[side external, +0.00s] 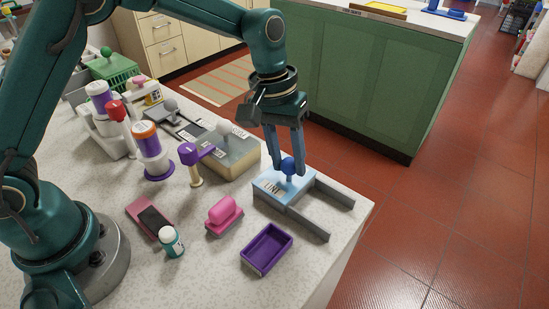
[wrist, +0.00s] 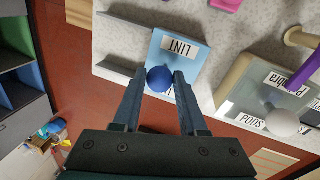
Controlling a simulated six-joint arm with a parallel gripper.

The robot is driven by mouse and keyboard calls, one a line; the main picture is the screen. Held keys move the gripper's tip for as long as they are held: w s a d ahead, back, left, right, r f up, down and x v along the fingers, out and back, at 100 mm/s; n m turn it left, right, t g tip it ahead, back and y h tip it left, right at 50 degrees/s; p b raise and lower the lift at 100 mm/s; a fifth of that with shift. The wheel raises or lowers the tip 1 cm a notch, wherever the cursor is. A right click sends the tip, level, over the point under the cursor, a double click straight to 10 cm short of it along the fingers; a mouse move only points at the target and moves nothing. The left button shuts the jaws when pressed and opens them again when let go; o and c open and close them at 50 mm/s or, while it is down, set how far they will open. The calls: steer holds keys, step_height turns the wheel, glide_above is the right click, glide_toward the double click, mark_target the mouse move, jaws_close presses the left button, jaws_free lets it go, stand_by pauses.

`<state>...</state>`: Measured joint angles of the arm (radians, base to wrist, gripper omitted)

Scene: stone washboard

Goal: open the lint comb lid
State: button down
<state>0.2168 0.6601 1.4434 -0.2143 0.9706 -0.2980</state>
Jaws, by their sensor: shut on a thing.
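The lint comb lid (side external: 270,184) is a light blue panel marked LINT, on a grey frame with two rails (side external: 333,193) near the counter's right edge. It also shows in the wrist view (wrist: 187,51). A round dark blue knob (side external: 289,166) stands up from the lid; it also shows in the wrist view (wrist: 160,78). My gripper (side external: 288,170) points down over the lid, with its two fingers on either side of the knob, shut on it. In the wrist view, my gripper (wrist: 161,80) has the knob between its fingertips. The fingers hide part of the knob and the lettering.
A beige box labelled PODS (side external: 232,158) with a grey knob stands left of the lid. A purple tray (side external: 266,249), a pink brush (side external: 223,214) and a purple-headed mallet (side external: 196,155) are nearby. The counter drops off to the red floor (side external: 440,200) at right.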

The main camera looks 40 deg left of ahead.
stand_by(0.3)
steer(key=d, duration=0.8)
steer(key=shift+d+r, duration=0.1)
steer(key=shift+d, duration=0.1)
steer(key=shift+c, duration=2.3)
jaws_free()
steer(key=r, duration=0.2)
steer(key=a+r, duration=0.1)
steer(key=r, duration=0.2)
steer(key=shift+s, duration=0.1)
